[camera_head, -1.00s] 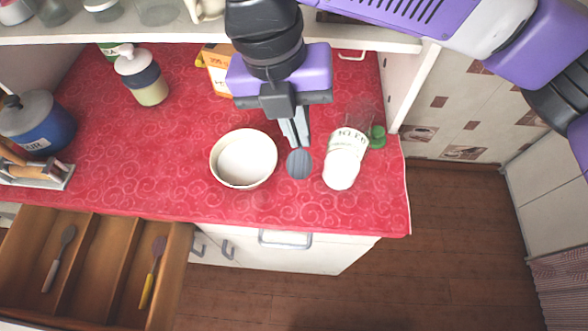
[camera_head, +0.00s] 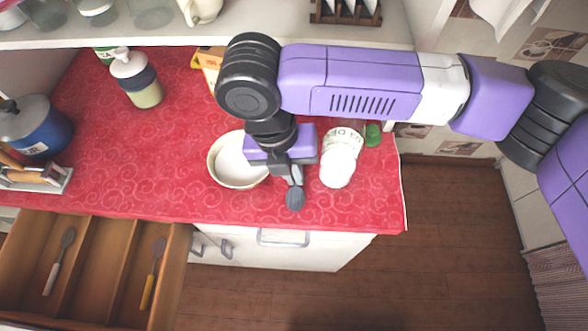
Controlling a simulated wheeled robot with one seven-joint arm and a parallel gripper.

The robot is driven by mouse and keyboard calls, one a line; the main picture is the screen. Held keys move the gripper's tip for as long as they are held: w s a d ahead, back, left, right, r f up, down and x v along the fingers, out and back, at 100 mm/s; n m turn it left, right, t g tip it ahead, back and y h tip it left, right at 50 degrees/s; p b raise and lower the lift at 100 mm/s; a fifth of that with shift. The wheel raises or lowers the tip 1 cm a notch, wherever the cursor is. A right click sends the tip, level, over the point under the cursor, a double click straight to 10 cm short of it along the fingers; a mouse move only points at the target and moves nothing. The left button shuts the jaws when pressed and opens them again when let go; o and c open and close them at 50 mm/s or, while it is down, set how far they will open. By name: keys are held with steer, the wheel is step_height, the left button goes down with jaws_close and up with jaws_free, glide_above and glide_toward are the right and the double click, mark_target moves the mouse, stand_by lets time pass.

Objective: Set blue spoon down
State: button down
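The blue spoon (camera_head: 295,199) shows only as a dark grey-blue round head below my gripper. Its handle is hidden by the gripper. My gripper (camera_head: 293,177) points down over the red counter (camera_head: 180,170), between a white bowl and a white jar, and appears shut on the spoon. The spoon head is near the counter's front edge. I cannot tell whether it touches the cloth.
The white bowl (camera_head: 222,170) is close at left and the jar (camera_head: 338,166) at right. The open drawer (camera_head: 102,262) has wooden compartments with a grey spoon (camera_head: 62,252) and a yellow-handled utensil (camera_head: 150,284). The counter left of the bowl is clear.

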steer(key=shift+f, duration=0.15)
steer(key=c, duration=1.6)
jaws_free()
steer(key=r, duration=0.4)
steer(key=a+r+b, duration=0.1)
steer(key=r, duration=0.3)
steer(key=a+r, duration=0.1)
steer(key=r, duration=0.3)
steer(key=shift+a+r, duration=0.1)
steer(key=shift+a, duration=0.05)
